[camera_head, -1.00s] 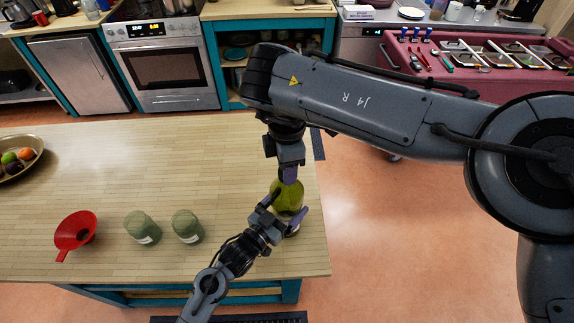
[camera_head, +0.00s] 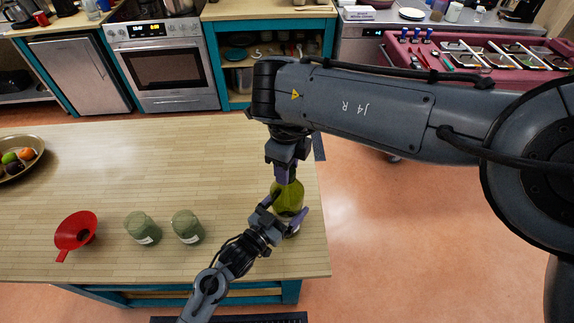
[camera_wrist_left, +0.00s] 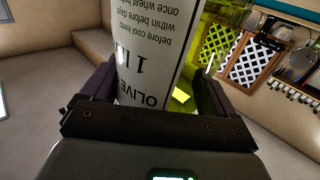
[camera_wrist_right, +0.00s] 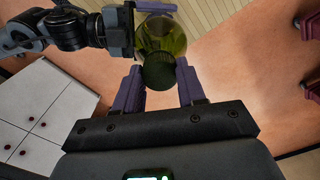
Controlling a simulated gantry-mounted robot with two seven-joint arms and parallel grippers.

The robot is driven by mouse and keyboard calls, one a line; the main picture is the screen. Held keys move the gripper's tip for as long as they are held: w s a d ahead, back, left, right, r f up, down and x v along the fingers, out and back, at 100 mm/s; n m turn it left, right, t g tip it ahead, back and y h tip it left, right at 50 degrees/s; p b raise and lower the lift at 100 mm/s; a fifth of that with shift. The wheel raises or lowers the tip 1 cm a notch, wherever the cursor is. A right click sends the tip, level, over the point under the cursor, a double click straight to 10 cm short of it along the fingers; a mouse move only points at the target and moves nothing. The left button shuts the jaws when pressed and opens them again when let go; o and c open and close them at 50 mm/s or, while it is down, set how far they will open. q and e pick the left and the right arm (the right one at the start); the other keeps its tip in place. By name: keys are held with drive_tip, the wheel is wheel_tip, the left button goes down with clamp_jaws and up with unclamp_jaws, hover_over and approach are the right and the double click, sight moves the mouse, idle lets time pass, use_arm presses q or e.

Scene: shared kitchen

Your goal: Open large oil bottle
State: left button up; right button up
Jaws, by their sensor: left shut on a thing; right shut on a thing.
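The large oil bottle (camera_head: 289,194) is green glass and stands at the right end of the wooden island. Its white label, reading "OLIVE" and "1 l", shows in the left wrist view (camera_wrist_left: 150,50). My left gripper (camera_head: 284,211) is shut on the bottle's body from the side. My right gripper (camera_head: 286,177) comes down from above, shut on the dark cap (camera_wrist_right: 159,72) at the bottle's top. The cap sits between its two purple fingers in the right wrist view. In the head view the cap is hidden by my right gripper.
A red funnel (camera_head: 76,232) and two green jars (camera_head: 142,228) (camera_head: 186,226) stand left of the bottle on the island (camera_head: 170,160). A fruit bowl (camera_head: 36,146) is at the far left. The island's right edge is close to the bottle.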

drive_tip(key=n, duration=0.5)
drive_tip(key=shift+n, duration=0.4)
drive_tip(key=n, duration=0.2)
drive_tip(key=shift+n, duration=0.4)
drive_tip(key=n, duration=0.6)
drive_tip(key=shift+r, duration=0.2)
drive_tip(key=shift+r, duration=0.9)
